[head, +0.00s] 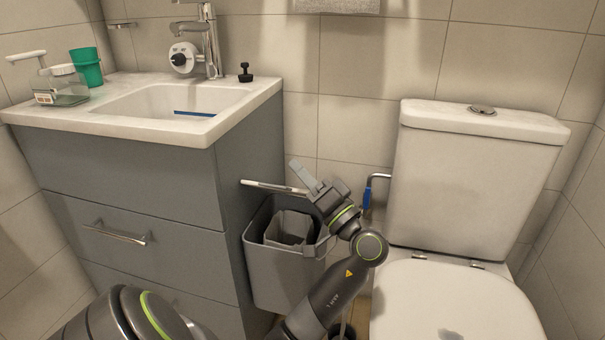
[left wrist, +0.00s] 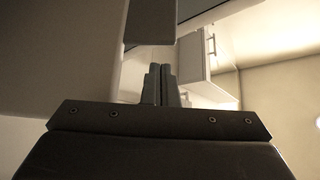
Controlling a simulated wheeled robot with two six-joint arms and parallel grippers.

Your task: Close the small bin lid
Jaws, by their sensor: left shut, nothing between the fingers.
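The small grey bin (head: 283,275) hangs against the right side of the vanity cabinet. Its top is open and shows an inner bucket (head: 290,228). The lid (head: 268,186) is raised above the opening and shows as a thin pale strip, nearly edge-on. My left gripper (head: 299,172) is shut and empty, with its fingers at the right end of the lid; I cannot tell whether they touch it. In the left wrist view its closed fingers (left wrist: 160,85) point toward a dark flat panel (left wrist: 150,22), which I cannot identify surely. My right gripper is not in view.
The vanity (head: 130,195) stands left of the bin, with a sink (head: 165,100) on top. The toilet (head: 455,300) is close on the right. A blue-handled brush (head: 367,197) hangs on the wall behind my arm. The gap between vanity and toilet is narrow.

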